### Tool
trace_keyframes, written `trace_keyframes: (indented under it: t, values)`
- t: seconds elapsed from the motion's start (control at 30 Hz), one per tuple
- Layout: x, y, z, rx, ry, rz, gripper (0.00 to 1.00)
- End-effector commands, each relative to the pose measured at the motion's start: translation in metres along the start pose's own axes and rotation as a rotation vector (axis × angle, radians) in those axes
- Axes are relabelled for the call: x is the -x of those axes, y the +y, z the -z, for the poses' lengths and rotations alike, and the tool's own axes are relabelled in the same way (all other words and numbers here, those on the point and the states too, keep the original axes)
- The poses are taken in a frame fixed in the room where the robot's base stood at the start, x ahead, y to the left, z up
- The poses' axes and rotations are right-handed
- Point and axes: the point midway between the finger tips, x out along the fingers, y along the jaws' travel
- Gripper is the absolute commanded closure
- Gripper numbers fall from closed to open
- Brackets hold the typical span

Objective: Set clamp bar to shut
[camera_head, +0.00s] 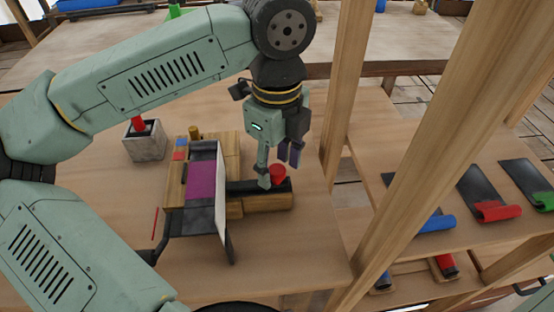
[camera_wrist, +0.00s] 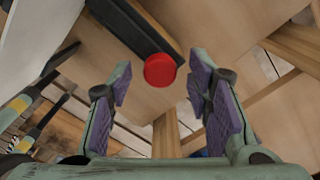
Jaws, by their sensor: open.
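The clamp bar appears to be the black bar (camera_head: 243,187) with a red round knob (camera_head: 277,174) at its right end. It lies along a wooden block (camera_head: 262,203) on the bench. In the wrist view the black bar (camera_wrist: 138,30) runs up and left from the red knob (camera_wrist: 160,70). My gripper (camera_head: 280,168) is open at the knob end, pointing down. In the wrist view my gripper's purple-padded fingers (camera_wrist: 159,82) stand either side of the knob's line, with visible gaps. I cannot tell how deep the knob sits between them.
A tilted panel with a purple patch (camera_head: 201,181) stands just left of the bar. A grey block with a red peg (camera_head: 145,142) is further left. A wooden post (camera_head: 347,80) rises close to the right of my gripper. Black plates with coloured rolls (camera_head: 497,212) lie beyond it.

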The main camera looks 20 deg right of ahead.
Motion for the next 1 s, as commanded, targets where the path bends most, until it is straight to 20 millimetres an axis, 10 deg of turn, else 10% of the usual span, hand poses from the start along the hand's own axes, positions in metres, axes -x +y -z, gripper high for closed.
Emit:
trace_keyframes:
  t: [0.7,1.0]
  values:
    - [0.0004,0.0001,-0.0001,0.000,0.000,-0.001,1.00]
    - [0.0004,0.0001,-0.0001,0.000,0.000,-0.001,1.00]
